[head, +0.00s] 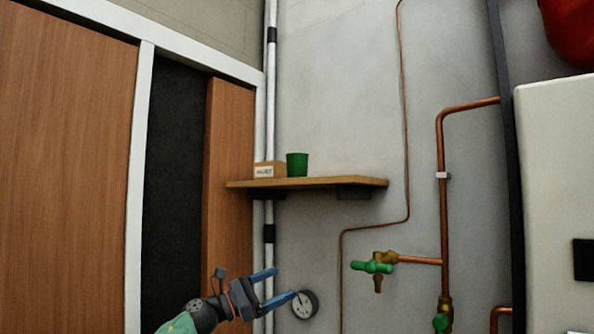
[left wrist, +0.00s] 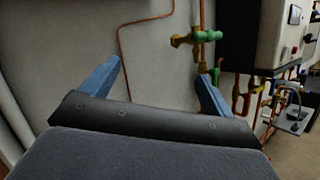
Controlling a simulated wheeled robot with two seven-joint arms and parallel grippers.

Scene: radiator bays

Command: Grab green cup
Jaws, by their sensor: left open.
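The green cup (head: 297,164) stands upright on a wooden wall shelf (head: 330,183), right beside a small cardboard box (head: 270,169). My left gripper (head: 279,286) is open and empty, below the shelf and apart from the cup. Its two blue fingers also show spread in the left wrist view (left wrist: 158,88), facing the wall and pipes. The cup is not in the left wrist view. My right gripper is not in view.
A round gauge (head: 304,304) sits by the left fingertips. A green-handled valve (head: 372,267) and copper pipes (head: 441,190) are to the right, with a white boiler-like unit (head: 555,180) beyond. A white vertical pipe (head: 270,110) runs behind the shelf's left end.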

